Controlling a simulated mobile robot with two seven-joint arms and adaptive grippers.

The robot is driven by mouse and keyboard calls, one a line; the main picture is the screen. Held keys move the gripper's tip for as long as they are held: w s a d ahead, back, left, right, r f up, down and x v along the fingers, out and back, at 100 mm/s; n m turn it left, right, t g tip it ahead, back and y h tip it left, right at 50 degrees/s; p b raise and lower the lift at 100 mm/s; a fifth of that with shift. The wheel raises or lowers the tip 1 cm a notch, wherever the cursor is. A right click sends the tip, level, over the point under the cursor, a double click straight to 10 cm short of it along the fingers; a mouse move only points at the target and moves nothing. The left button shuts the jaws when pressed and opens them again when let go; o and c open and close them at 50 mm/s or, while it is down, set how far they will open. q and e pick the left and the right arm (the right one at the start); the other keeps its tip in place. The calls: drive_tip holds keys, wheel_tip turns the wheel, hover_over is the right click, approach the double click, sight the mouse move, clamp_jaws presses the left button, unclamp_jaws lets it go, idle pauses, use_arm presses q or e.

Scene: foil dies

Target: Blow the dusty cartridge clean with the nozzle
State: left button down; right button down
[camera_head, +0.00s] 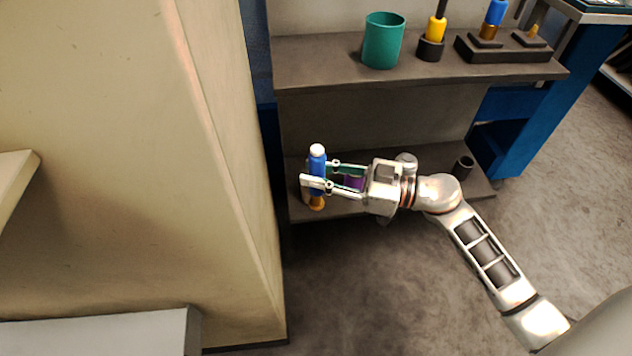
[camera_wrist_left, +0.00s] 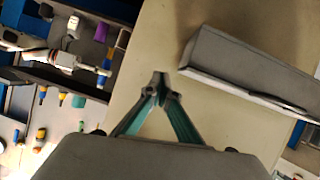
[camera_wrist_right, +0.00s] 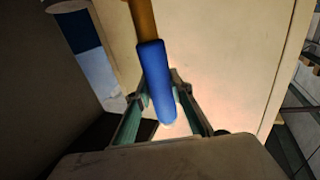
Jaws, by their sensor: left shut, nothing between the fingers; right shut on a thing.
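My right gripper (camera_head: 315,176) is shut around a blue-handled tool (camera_head: 318,163) with a white end on top and an amber end below. The tool stands roughly upright in front of the lower shelf. In the right wrist view the blue handle (camera_wrist_right: 156,72) lies between the fingers, with its amber part pointing away from them. My left gripper (camera_wrist_left: 160,85) is shut and empty in front of a beige surface in the left wrist view; it does not show in the head view. I cannot tell whether the held tool is the nozzle or the cartridge, and no dust is discernible.
The upper shelf (camera_head: 320,68) holds a teal cup (camera_head: 383,41), a yellow tool (camera_head: 436,28) in a black holder and a dark rack (camera_head: 510,50) with tools. A beige wall (camera_head: 130,180) bounds the left.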

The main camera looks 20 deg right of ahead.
drive_tip(key=shift+w+d+f, duration=0.15)
drive_tip(key=shift+w+f, duration=0.1)
drive_tip(key=shift+w, duration=0.15)
use_arm(q)
drive_tip(key=shift+a+r+p, duration=0.1)
drive_tip(key=shift+a+p, duration=0.1)
drive_tip(key=shift+p, duration=0.15)
use_arm(e)
drive_tip(key=w+d, duration=0.1)
drive_tip(key=w, duration=0.5)
drive_tip(key=shift+d+r, duration=0.35)
use_arm(q)
drive_tip(key=shift+w, duration=0.15)
use_arm(e)
drive_tip(key=shift+w, duration=0.1)
idle(0.4)
